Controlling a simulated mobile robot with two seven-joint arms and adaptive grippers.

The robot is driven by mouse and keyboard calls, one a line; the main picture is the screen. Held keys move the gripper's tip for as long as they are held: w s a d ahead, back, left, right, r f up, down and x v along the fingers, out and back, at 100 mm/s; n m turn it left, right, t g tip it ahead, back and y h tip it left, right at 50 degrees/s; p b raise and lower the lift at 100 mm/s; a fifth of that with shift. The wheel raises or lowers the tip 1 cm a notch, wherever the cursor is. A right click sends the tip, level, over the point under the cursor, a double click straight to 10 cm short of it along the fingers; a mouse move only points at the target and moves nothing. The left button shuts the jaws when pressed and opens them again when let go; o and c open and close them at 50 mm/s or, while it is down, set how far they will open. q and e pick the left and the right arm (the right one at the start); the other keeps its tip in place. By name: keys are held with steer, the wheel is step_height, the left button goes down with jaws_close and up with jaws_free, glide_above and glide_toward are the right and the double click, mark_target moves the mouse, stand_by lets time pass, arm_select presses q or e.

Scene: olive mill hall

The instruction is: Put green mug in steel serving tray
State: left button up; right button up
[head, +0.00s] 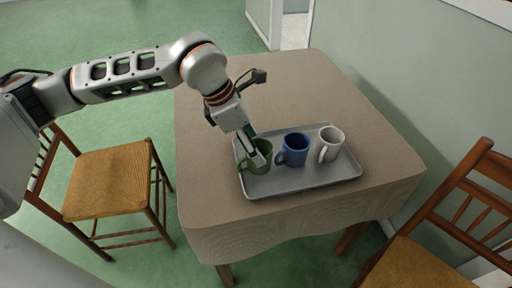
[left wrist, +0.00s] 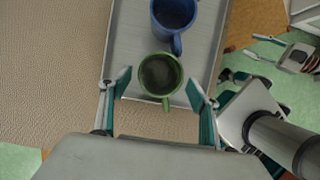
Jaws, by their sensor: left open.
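The green mug (head: 260,160) stands upright in the left end of the grey steel serving tray (head: 308,183) on the table. In the left wrist view the green mug (left wrist: 160,75) is seen from above, inside the tray (left wrist: 134,30), with its handle toward my gripper. My left gripper (head: 257,150) is open at the mug. In the left wrist view its two fingers (left wrist: 158,88) are spread to either side of the mug, with visible gaps. Part of the mug is hidden behind the gripper in the head view. My right gripper does not show in the head view.
A blue mug (head: 293,150) and a white mug (head: 330,144) stand in the tray to the right of the green mug. The table (head: 215,195) is otherwise clear. Wooden chairs stand at the left (head: 108,180) and right (head: 425,262). A wall (head: 400,70) runs behind the table.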

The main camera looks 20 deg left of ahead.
arm_select(q)
steer(key=p+v, duration=0.1)
steer(key=v, duration=0.9)
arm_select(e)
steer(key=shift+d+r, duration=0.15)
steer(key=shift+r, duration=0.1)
arm_select(q)
steer(key=shift+f, duration=0.1)
